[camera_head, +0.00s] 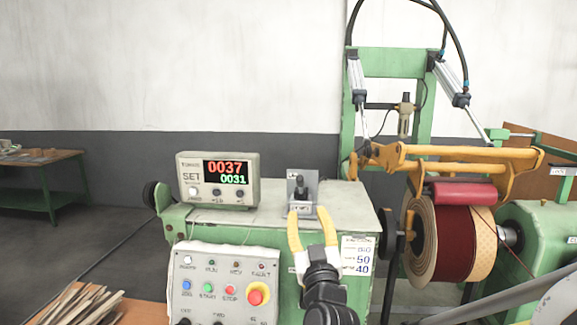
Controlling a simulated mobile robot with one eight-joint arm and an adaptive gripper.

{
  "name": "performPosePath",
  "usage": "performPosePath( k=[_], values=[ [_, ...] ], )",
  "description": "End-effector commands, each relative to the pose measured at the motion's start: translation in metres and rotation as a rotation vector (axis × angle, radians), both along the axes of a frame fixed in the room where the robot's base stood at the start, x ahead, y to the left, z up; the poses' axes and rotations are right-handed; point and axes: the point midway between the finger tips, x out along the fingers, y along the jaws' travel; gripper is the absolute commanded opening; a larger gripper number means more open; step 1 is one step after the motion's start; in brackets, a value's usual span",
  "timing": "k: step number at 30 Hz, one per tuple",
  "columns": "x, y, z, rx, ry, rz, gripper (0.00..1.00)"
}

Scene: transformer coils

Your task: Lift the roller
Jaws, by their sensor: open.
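A red roller (464,193) rests on or just above the dark red coil (455,240) at the right, below a yellow lever frame (460,160). A small black toggle lever (299,190) stands upright on a grey plate (301,207) on top of the green machine cabinet (345,205). My gripper (312,218) has yellow fingers, spread apart and empty. In the picture the fingers are just below the toggle lever, over the cabinet's front edge. I cannot tell the gap in depth between them.
A counter display (218,180) reading 0037 and 0031 sits left of the lever. A button panel (222,285) with a red emergency knob is at lower left. Wood strips (85,305) lie at bottom left. A green workbench (45,180) stands far left. Cylinders and hoses rise at the right.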

Motion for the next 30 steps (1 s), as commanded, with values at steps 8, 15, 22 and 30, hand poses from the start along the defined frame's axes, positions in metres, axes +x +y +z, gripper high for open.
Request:
performPosePath(
  k=[8,15,22,30],
  values=[
    [0.016,0.005,0.009,0.013,-0.051,-0.027,0.39],
    [0.06,0.012,0.026,0.011,-0.05,-0.027,0.39],
    [0.092,0.017,0.039,0.012,-0.048,-0.026,0.39],
    [0.101,0.018,0.045,0.013,-0.048,-0.025,0.39]
  ],
)
